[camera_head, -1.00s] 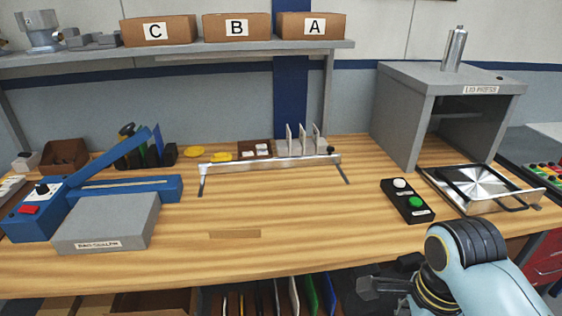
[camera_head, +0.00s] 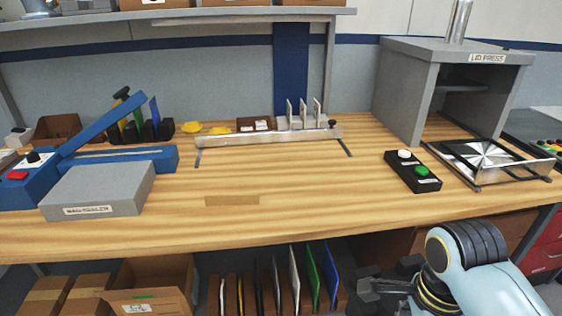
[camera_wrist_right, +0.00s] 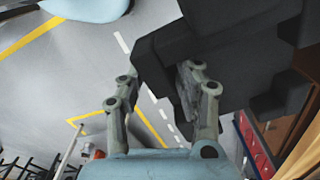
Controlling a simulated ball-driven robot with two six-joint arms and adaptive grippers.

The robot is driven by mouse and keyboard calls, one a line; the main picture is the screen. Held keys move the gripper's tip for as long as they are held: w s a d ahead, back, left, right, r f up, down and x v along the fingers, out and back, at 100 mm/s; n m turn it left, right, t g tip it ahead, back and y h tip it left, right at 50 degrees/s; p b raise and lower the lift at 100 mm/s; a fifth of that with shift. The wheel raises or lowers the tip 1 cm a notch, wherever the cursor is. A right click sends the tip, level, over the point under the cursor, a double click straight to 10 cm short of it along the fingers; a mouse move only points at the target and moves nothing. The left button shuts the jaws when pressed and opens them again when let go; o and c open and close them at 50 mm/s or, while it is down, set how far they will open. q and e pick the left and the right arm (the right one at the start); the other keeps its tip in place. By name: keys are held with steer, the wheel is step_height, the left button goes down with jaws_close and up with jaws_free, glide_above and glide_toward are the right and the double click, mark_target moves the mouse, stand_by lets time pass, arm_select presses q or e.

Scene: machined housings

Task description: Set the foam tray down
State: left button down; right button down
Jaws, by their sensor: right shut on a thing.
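The foam tray (camera_wrist_right: 225,50) is a black, blocky, stepped piece in the right wrist view. My right gripper (camera_wrist_right: 160,85) is shut on it, with one finger against its near part and the other at its edge. In the head view dark blocky parts (camera_head: 372,288), which look like the tray, show beside my right arm, in front of the bench and below its top. My arm hides much of the rest there. The wooden bench top (camera_head: 300,200) is above and behind it. My left gripper is in neither view.
The front middle of the bench is clear. A black button box (camera_head: 413,172), a metal fixture (camera_head: 485,160) and the lid press (camera_head: 455,75) stand at right. A blue sealer (camera_head: 100,165) and grey block (camera_head: 98,190) stand at left.

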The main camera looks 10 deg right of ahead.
step_height(320, 180, down, 14)
steer(key=b, duration=1.1)
steer(key=shift+s+f+b, duration=0.15)
steer(key=shift+s+b, duration=0.15)
steer(key=shift+b, duration=0.05)
